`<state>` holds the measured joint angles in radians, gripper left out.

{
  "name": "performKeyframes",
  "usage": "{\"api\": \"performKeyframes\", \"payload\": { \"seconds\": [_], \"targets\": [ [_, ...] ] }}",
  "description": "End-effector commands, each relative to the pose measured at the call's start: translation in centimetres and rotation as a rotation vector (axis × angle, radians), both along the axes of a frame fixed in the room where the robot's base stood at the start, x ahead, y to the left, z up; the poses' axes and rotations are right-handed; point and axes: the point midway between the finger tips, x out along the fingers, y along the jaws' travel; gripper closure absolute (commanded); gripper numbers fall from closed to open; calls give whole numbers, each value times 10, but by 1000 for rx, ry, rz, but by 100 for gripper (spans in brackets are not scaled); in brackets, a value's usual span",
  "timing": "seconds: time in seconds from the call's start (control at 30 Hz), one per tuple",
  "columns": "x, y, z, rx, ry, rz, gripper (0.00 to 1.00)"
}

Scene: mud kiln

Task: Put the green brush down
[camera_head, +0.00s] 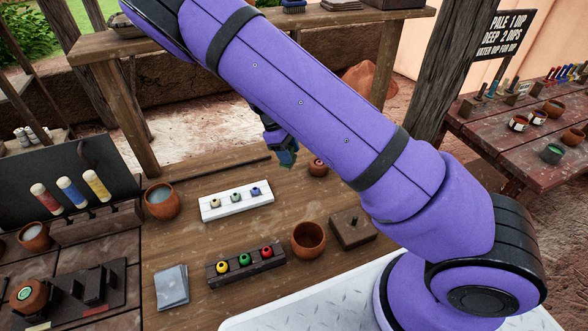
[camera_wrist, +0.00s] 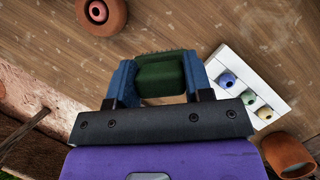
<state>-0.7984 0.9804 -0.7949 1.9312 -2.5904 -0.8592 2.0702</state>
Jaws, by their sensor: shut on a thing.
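My gripper (camera_wrist: 160,78) is shut on the green brush (camera_wrist: 160,72), whose dark green block sits between the two blue fingers in the wrist view. In the head view my gripper (camera_head: 284,154) hangs above the far part of the wooden table (camera_head: 205,250), behind the white tray. Only a small part of the brush shows there. From these views I cannot tell exactly how high the brush is above the wood. Bare wood shows around it in the wrist view.
A small terracotta pot (camera_head: 318,168), a water cup (camera_head: 162,202), an empty bowl (camera_head: 308,240), a dark rack (camera_head: 222,277) and a wooden block (camera_head: 353,233) also stand on the table. Bare wood lies between them.

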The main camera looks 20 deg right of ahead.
Motion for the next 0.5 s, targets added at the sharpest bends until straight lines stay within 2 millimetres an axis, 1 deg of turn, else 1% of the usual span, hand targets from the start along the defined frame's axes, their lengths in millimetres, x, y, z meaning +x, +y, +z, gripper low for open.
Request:
{"api": "performKeyframes", "payload": {
  "seconds": [0.03, 0.1, 0.37, 0.5],
  "targets": [
    [0, -1, -8, 0, 2, -2, 76],
    [0, -1, -18, 1, 1, 0, 76],
    [1, -1, -36, 0, 0, 1, 76],
    [0, -1, -56, 0, 2, 1, 76]
  ]
}}
